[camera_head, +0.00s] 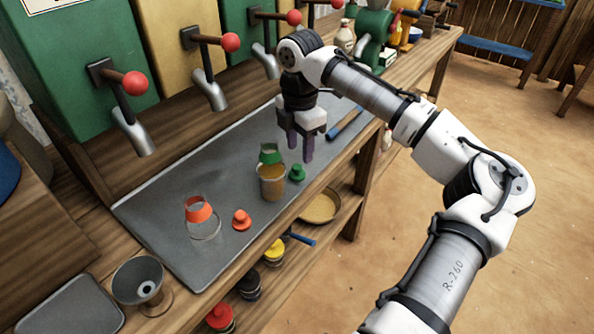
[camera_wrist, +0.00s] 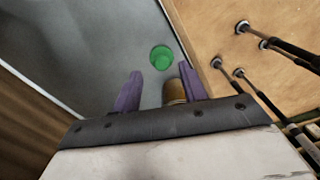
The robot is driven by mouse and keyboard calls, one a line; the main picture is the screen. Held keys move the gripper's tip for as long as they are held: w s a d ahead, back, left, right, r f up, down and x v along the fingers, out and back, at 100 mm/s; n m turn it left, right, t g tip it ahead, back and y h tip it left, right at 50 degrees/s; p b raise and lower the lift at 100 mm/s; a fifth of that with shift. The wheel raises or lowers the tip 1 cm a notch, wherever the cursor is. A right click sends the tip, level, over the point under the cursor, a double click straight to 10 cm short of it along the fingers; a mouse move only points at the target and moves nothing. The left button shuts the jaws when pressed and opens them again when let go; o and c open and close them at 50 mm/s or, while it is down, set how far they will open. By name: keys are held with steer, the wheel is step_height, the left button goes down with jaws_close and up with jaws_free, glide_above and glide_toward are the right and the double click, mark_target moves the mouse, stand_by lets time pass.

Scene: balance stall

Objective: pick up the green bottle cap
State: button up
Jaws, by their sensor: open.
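The green bottle cap (camera_head: 297,174) sits on the grey metal tray, just right of a clear bottle (camera_head: 272,187) with amber contents and a green band. In the wrist view a green round thing (camera_wrist: 161,57), which looks like the cap, lies on the tray beyond my fingertips. My gripper (camera_head: 300,152) points down with its purple fingers apart and empty, a little above and behind the cap. The fingers also show in the wrist view (camera_wrist: 157,85). A brown thing (camera_wrist: 175,92) shows between them there; I cannot tell what it is.
A clear bottle with a red band (camera_head: 201,222) and a red cap (camera_head: 241,219) stand on the tray (camera_head: 165,200). A blue-handled tool (camera_head: 345,124) lies at the tray's far end. Dispensers with red-knobbed levers (camera_head: 135,83) line the back. A funnel (camera_head: 142,281) stands front left.

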mark_target(298, 166)
steer(key=shift+s+a+f+p, duration=0.15)
steer(key=shift+f, duration=1.35)
steer(key=shift+s+a+f+p, duration=0.1)
steer(key=shift+f+p, duration=0.05)
steer(key=shift+f, duration=1.35)
steer(key=c, duration=0.6)
steer(key=shift+r, duration=0.1)
